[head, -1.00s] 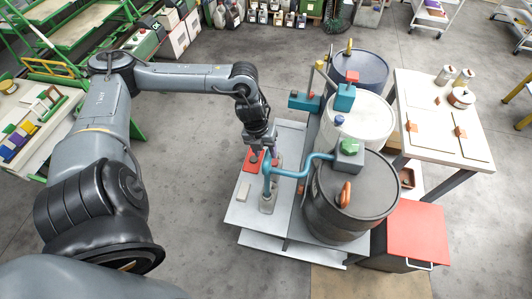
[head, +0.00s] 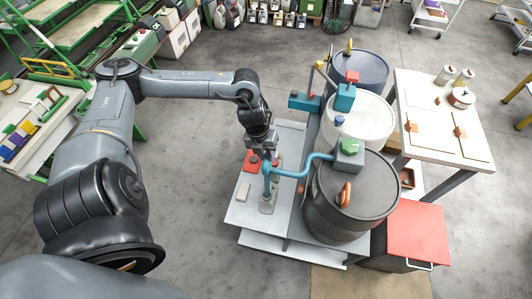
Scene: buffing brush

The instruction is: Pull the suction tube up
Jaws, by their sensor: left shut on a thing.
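The suction tube (head: 291,174) is a blue pipe that runs left from a grey block with a green knob (head: 349,147) on the dark front drum. Its left end bends down to a small grey holder (head: 267,207) on the light platform. My left gripper (head: 265,160) is at the top of this bend, pointing down, and is shut on the tube. The fingers are small and dark here, so the exact grip is hard to see. My right gripper is not in view.
The dark front drum (head: 366,198), a white drum (head: 368,121) and a blue drum (head: 360,66) stand close on the right. A red pad (head: 249,161) and a pale block (head: 243,193) lie on the platform (head: 238,215). A worktable (head: 440,125) stands farther right.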

